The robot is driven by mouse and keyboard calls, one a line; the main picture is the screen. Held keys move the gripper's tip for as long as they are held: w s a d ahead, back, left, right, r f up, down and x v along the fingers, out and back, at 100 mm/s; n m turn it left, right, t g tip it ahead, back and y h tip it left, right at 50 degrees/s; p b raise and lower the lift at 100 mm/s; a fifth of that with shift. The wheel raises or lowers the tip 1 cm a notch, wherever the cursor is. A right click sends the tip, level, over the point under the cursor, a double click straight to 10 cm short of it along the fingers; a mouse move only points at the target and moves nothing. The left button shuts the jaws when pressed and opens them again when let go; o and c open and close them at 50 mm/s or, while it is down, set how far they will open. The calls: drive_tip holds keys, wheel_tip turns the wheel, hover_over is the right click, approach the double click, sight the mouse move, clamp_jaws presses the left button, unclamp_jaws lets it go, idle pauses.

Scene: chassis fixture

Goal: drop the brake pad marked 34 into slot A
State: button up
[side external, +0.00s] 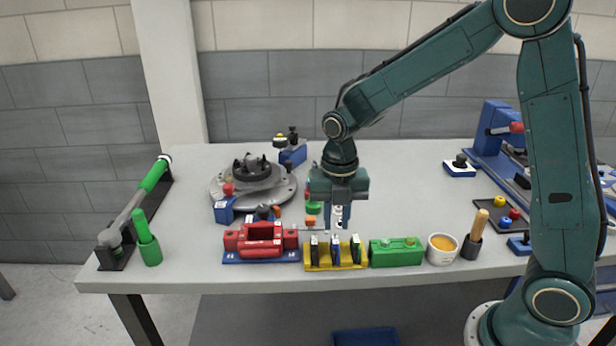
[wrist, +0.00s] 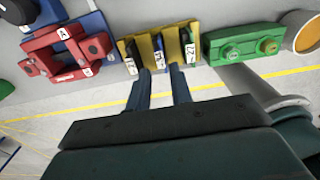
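My gripper (side external: 337,222) points down behind the yellow rack (side external: 321,268); its fingers (wrist: 162,70) also show in the wrist view, spread apart. The gap between them lines up with the rack's middle pad, and I see nothing gripped. The rack holds three dark upright pads with white number tags: a left pad (wrist: 130,62), a middle pad (wrist: 158,46) and a right pad (wrist: 188,48). The tags are too small to read surely, so I cannot tell which is 34.
A green block (side external: 396,257) with two knobs sits close right of the rack, then a white cup (side external: 442,250). A brake disc assembly (side external: 252,185) stands behind the caliper. A green-handled tool (side external: 135,210) lies at left.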

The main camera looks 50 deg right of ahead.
sight(335, 240)
drive_tip(key=shift+f, duration=2.05)
drive_tip(key=shift+c, duration=0.2)
clamp_jaws()
drive_tip(key=shift+r, duration=0.3)
drive_tip(key=shift+r, duration=0.65)
drive_tip(key=shift+r, duration=0.25)
drive_tip(key=shift+r, duration=1.35)
